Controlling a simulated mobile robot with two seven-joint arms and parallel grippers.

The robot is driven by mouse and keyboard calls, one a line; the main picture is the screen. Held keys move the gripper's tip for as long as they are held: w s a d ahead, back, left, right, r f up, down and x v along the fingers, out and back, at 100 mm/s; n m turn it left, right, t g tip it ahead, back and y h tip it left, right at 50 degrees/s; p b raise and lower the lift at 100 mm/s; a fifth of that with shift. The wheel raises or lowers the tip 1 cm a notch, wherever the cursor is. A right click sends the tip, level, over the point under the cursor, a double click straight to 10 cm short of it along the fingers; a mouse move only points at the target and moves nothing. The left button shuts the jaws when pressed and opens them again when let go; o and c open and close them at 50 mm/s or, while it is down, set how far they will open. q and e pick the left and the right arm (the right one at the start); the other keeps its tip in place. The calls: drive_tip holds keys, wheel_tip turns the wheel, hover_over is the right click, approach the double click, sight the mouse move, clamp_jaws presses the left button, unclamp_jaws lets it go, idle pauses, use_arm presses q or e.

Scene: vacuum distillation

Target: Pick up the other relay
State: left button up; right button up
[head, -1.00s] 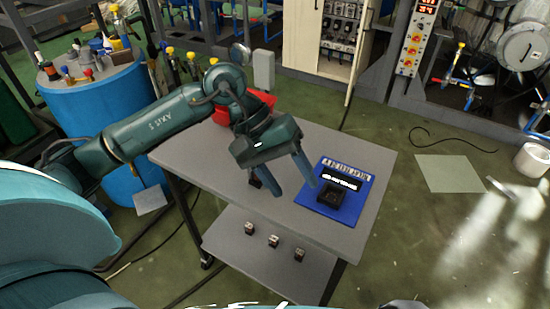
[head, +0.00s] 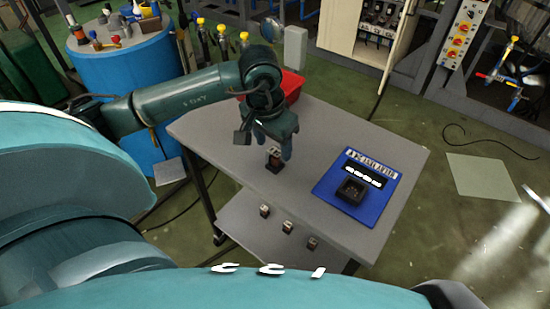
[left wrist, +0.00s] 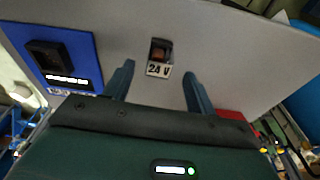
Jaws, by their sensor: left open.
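A small dark relay (head: 274,162) with an orange-brown part stands on the grey table top. In the left wrist view the relay (left wrist: 161,49) shows beside a white "24 V" label. My left gripper (head: 273,150) is open and points down over it. In the left wrist view the relay lies just beyond the gap between the open fingertips (left wrist: 158,70), with nothing held. A blue board (head: 377,206) with a black square socket (head: 352,189) lies to the right; the board also shows in the left wrist view (left wrist: 85,48). My right gripper is not in view.
Several small relay-like blocks (head: 287,227) sit in a row on the lower shelf (head: 245,228). A red bin (head: 292,86) stands at the table's back edge. A blue drum (head: 125,70) stands at the left. The table top between relay and board is clear.

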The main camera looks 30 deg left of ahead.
sight(275, 152)
use_arm(q)
drive_tip(key=shift+w+d+f, duration=0.1)
drive_tip(key=shift+w+f, duration=0.05)
drive_tip(key=shift+f, duration=0.85)
drive_tip(key=shift+w+f, duration=0.1)
drive_tip(key=shift+f, duration=0.85)
drive_tip(key=shift+c, duration=0.6)
drive_tip(key=c, duration=1)
drive_tip(key=shift+o, duration=0.2)
